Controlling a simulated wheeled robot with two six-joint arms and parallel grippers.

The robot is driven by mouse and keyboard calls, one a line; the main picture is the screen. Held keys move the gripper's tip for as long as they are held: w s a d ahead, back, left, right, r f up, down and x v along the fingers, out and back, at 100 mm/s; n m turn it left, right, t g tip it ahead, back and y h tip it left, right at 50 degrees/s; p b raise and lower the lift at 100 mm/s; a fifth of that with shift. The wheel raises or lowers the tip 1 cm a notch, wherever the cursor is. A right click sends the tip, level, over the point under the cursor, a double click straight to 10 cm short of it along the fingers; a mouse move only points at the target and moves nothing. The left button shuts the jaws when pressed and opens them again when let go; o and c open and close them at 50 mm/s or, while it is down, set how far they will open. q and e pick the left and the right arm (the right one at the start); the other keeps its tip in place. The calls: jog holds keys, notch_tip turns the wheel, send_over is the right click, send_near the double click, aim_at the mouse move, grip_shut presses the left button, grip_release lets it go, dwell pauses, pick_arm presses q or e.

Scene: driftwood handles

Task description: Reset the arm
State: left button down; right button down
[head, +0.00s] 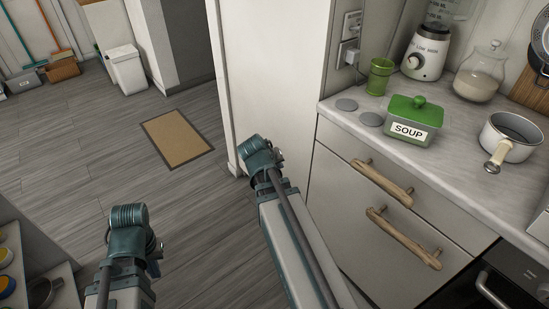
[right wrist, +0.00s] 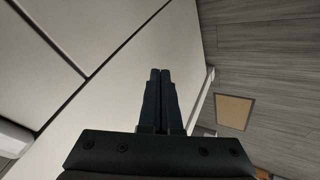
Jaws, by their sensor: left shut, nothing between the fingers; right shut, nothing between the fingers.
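My left arm (head: 128,240) rises at the lower left of the head view, bent at a teal joint. Only a dark part of my left gripper (head: 156,258) shows beside it; its fingertips are mostly hidden behind the arm. My right arm (head: 285,240) reaches up the middle, beside the drawers, and its gripper is mostly hidden behind its teal joint. In the right wrist view my right gripper (right wrist: 160,75) is shut, its two dark fingers together and empty, in front of pale panels. Neither gripper holds anything.
Drawers with driftwood handles (head: 382,180) stand right of my right arm. The counter (head: 465,160) above holds a green soup pot (head: 408,123), a saucepan (head: 510,137), a jar and a blender. A shelf (head: 35,270) stands lower left. Open floor and a brown mat (head: 177,138) lie beyond.

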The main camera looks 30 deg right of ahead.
jog(key=s+a+r+n+g+y+p, duration=0.1)
jog(key=a+r+p, duration=0.4)
jog(key=a, duration=0.6)
jog(key=s+a+r+n+g+y+p, duration=0.1)
jog(key=s+a+r+n+p, duration=0.3)
jog(key=a+p, duration=0.4)
jog(key=s+a+r+n+g+y+p, duration=0.1)
jog(key=s+a+r+p, duration=0.4)
jog(key=a, duration=1)
jog(key=shift+r+n+g+y+p, duration=0.3)
jog(key=shift+r+n+y+p, duration=0.4)
jog(key=shift+y, duration=0.5)
